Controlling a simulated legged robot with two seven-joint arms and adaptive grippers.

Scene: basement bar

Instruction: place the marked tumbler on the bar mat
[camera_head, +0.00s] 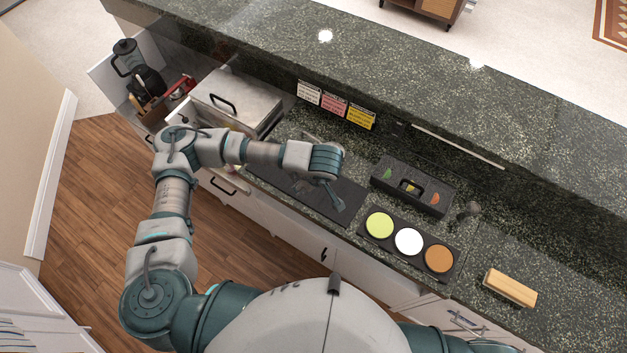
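A flat black mat (290,184), apparently the bar mat, lies on the dark speckled lower counter. My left arm reaches in from the left, and its gripper (332,196) is over the right part of the mat with its fingers pointing down. The gripper's own body hides the space between its fingers, so I cannot tell whether it is open or holds anything. I cannot make out a marked tumbler. A small greyish object (468,211) stands right of the black caddy, too small to identify. My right gripper is out of view.
A black caddy (411,187) stands behind a tray with yellow-green, white and brown discs (408,241). A wooden-topped brush or block (510,287) lies at right. Three signs (334,104) stand behind. A lidded metal bin (236,101) is at left. The raised bar ledge (400,70) runs behind.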

